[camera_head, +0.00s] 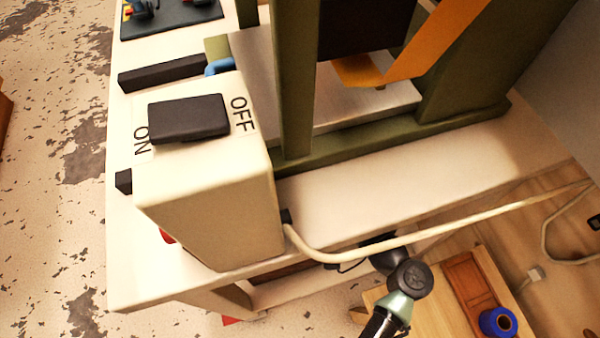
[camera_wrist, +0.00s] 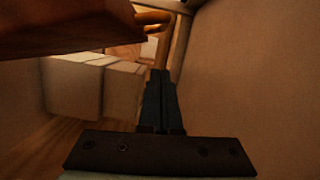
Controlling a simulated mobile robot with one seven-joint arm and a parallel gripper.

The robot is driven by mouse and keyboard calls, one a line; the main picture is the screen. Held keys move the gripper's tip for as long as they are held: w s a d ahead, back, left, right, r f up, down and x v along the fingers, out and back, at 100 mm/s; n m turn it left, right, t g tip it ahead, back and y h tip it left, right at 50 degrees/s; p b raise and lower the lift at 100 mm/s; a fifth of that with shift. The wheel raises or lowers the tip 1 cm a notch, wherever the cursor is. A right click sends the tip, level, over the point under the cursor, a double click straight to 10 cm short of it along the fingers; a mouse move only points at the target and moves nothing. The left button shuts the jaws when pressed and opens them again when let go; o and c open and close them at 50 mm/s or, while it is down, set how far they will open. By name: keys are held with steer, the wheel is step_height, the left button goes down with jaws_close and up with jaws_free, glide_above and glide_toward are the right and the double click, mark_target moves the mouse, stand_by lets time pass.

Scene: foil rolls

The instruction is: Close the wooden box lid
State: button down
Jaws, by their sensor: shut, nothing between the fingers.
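In the head view, a reddish-brown wooden panel (camera_head: 468,284) lies on a light wooden surface at the lower right; I cannot tell whether it is the box or its lid. In the wrist view, my gripper (camera_wrist: 160,78) is shut and empty, its dark fingers together. A brown wooden piece (camera_wrist: 70,28) fills the upper left of that view, to the left of the fingers and apart from them in the picture; it may be part of the wooden box. In the head view my arm reaches under the white table's edge, and I cannot make out the fingertips.
A white switch box (camera_head: 215,205) marked ON and OFF stands on the white table (camera_head: 400,180). A pale cable (camera_head: 440,233) runs from it to the right. A blue roll (camera_head: 497,322) sits beside the brown panel. Pale blocks (camera_wrist: 85,85) and a pale wall (camera_wrist: 250,80) flank my fingers.

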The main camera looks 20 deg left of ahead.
steer(key=a, duration=0.3)
steer(key=shift+s+a+f, duration=0.25)
steer(key=shift+s, duration=0.05)
steer(key=shift+s+a, duration=0.3)
steer(key=shift+a, duration=0.15)
steer(key=shift+s+a+f+b, duration=0.1)
steer(key=shift+s+a+b, duration=0.2)
steer(key=shift+a, duration=0.1)
steer(key=s+a+f+n+h+b, duration=0.1)
steer(key=s+a+f+n+b, duration=0.4)
steer(key=a, duration=0.5)
steer(key=shift+s+f+n+h+b, duration=0.3)
steer(key=shift+s+f+n, duration=0.4)
steer(key=shift+s, duration=0.15)
